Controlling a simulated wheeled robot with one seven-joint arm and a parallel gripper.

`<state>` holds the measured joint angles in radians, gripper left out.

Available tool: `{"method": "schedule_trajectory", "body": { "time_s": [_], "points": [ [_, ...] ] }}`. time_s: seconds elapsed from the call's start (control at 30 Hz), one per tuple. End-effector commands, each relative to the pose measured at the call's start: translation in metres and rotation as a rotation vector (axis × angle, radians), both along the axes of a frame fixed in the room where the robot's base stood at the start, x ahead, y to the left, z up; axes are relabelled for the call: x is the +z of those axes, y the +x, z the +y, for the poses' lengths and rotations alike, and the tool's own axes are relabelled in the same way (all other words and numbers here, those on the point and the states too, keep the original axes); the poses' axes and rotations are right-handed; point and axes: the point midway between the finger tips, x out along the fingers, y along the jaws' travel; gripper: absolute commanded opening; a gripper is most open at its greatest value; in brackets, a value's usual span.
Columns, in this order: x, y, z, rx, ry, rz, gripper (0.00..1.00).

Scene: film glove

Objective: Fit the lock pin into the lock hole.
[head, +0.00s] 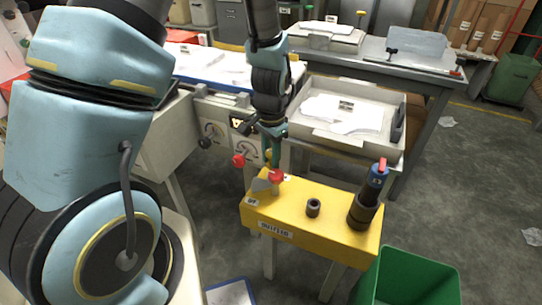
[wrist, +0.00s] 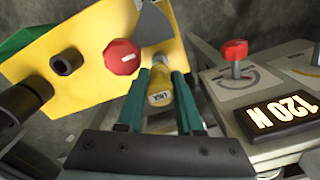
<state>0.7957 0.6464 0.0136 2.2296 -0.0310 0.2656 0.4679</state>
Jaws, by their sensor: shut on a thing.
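My gripper (head: 273,158) is above the left end of the yellow block (head: 285,222), close to its red knob (head: 276,176). In the wrist view, the teal fingers of my gripper (wrist: 160,76) are shut on a short yellow cylinder with a pale label, apparently the lock pin (wrist: 159,90). Its far end points toward the block. A black collar with a dark opening (head: 313,208) stands on the block, and it also shows in the wrist view (wrist: 67,62); I cannot tell whether this is the lock hole. In the head view my fingers hide the pin.
A black cylinder with a blue and red top (head: 366,200) stands at the block's right end. A grey plate (wrist: 154,24) is beside the red knob. A machine with a 120 N display (wrist: 282,112) is close by. A green bin (head: 410,278) is at front right.

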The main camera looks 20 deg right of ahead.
Motion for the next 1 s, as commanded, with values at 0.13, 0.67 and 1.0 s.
{"method": "schedule_trajectory", "body": {
  "time_s": [0.13,0.67,1.0],
  "points": [
    [0.000,0.000,0.000,0.000,0.000,0.000,0.00],
    [-0.005,0.000,0.000,0.000,0.000,0.000,0.00],
    [-0.010,0.000,0.000,0.000,0.000,0.000,0.00]
  ]
}}
